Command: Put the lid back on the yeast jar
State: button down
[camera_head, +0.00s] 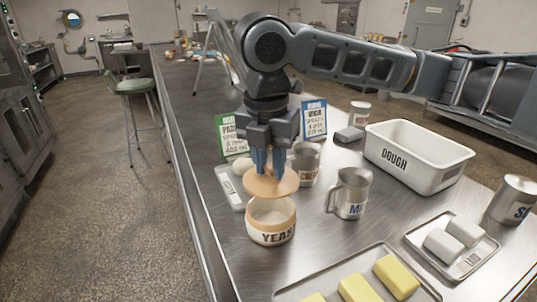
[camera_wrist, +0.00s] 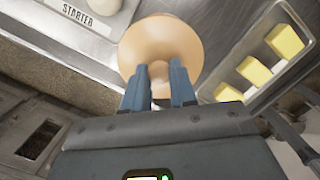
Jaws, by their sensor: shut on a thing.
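The yeast jar (camera_head: 271,226) is a cream pot with a tan rim and the word YEAST, standing upright and uncovered near the left edge of the counter. The round tan lid (camera_head: 271,183) is held just above the jar's mouth, with a gap between them at the front. My gripper (camera_head: 267,168) points down with its blue fingers shut on the top of the lid. In the wrist view the lid (camera_wrist: 160,42) lies beyond the fingertips and hides the jar.
A metal mug (camera_head: 353,195) and another mug (camera_head: 306,165) stand right of the jar. A butter tray (camera_head: 290,292) is in front, a DOUGH tub (camera_head: 415,160) at right.

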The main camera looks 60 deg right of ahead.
jog(key=shift+f+b, duration=2)
jog(key=shift+f, duration=0.25)
jog(key=shift+f+b, duration=0.55)
jog(key=shift+f, duration=0.4)
jog(key=shift+p, duration=0.3)
jog(key=shift+f, duration=0.15)
dwell(0.4)
jog(key=shift+c, duration=1.8)
grip_release()
